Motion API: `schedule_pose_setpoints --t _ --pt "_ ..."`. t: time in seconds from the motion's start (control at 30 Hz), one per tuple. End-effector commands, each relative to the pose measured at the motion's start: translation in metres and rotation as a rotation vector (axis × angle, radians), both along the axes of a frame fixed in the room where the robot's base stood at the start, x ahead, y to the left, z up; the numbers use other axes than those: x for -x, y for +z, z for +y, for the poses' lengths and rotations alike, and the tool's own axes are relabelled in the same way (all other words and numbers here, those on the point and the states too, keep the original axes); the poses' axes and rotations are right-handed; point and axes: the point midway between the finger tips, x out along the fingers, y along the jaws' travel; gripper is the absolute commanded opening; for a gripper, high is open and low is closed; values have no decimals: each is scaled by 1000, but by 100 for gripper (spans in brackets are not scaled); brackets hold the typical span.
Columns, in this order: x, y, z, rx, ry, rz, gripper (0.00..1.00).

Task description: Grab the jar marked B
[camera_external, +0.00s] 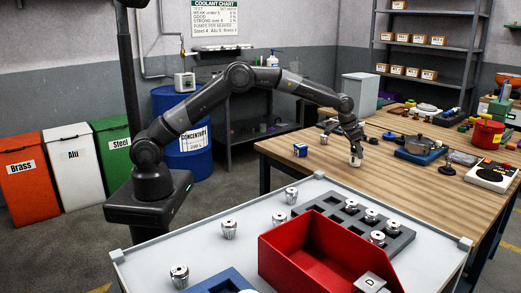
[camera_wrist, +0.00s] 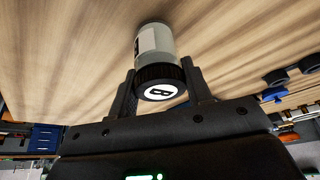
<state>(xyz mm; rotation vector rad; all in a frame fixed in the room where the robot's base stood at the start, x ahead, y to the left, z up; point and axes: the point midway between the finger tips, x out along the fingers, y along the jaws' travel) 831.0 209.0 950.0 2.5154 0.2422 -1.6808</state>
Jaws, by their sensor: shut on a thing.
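The jar marked B (camera_wrist: 153,50) has a grey body with a pale label and a black lid with a white disc bearing a B. In the wrist view its lid lies between the two fingers of my gripper (camera_wrist: 160,95), which are shut on it. In the external view my gripper (camera_external: 354,150) points down over the wooden bench, with the small pale jar (camera_external: 355,160) at its fingertips. I cannot tell whether the jar touches the bench top.
In front, a white table (camera_external: 165,254) carries a red bin (camera_external: 310,255), a dark tray (camera_external: 396,247) and several metal collets.

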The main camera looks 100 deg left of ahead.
Motion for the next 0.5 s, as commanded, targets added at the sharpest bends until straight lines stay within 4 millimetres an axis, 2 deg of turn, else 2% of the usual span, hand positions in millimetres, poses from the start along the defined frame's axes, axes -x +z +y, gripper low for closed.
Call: schedule_pose_setpoints --t 0.1,0.37,0.5 --pt "0 0 0 0 0 0 20" --pt "0 2 0 0 0 -1 20" --pt "0 10 0 0 0 -2 20"
